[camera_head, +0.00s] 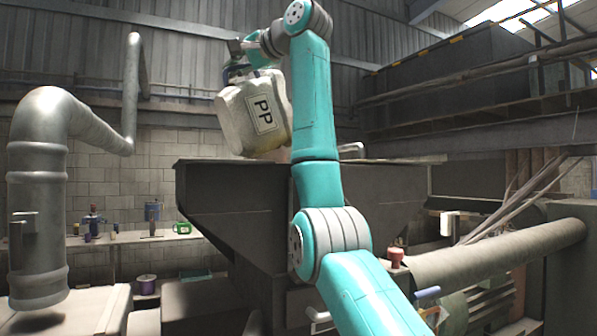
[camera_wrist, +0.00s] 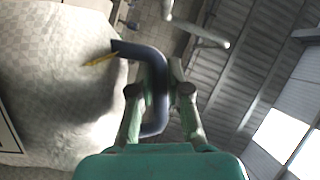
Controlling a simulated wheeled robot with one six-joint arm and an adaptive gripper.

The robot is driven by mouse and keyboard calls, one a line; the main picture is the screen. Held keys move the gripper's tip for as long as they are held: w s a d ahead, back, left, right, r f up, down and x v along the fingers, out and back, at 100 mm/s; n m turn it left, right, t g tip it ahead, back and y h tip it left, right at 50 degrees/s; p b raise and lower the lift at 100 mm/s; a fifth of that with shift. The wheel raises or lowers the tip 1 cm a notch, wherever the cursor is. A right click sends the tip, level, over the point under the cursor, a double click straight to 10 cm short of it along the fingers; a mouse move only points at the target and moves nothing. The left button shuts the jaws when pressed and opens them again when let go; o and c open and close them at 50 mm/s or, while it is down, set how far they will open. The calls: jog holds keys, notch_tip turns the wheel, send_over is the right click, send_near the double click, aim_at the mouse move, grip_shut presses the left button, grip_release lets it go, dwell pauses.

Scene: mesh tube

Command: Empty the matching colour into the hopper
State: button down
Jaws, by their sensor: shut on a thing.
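A pale, off-white sack (camera_head: 262,115) with a black-framed PP label (camera_head: 263,112) hangs tilted above the dark grey hopper (camera_head: 225,200) in the head view. The hopper's inside and the sack's mouth are hidden.
A large grey pipe (camera_head: 40,190) stands at the left. A bench (camera_head: 155,236) with small bottles and tools runs along the back wall. A red cup-like thing (camera_head: 396,257) is right of my arm. A beige horizontal pipe (camera_head: 500,255) crosses the right side. Dark beams (camera_head: 470,85) hang above right.

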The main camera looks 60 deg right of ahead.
jog(key=shift+s+d+m, duration=0.3)
jog(key=shift+d, duration=0.25)
jog(key=shift+s+d+r+m+t, duration=0.1)
jog(key=shift+s+d+m+t, duration=0.25)
jog(key=shift+d, duration=0.45)
jog(key=shift+s+d+r+m+t, duration=0.15)
jog(key=shift+s+d+m, duration=0.25)
jog(key=shift+d, duration=0.35)
jog(key=shift+s+d+m, duration=0.25)
jog(key=shift+s+d, duration=0.1)
jog(key=shift+d, duration=0.2)
jog(key=shift+a+p, duration=0.1)
jog(key=shift+p, duration=0.2)
jog(key=shift+w+a, duration=0.15)
jog(key=shift+a, duration=0.05)
jog(key=shift+d, duration=0.3)
jog(key=shift+s+d+m+t, duration=0.4)
jog(key=shift+s+d+m, duration=0.15)
jog(key=shift+d, duration=0.25)
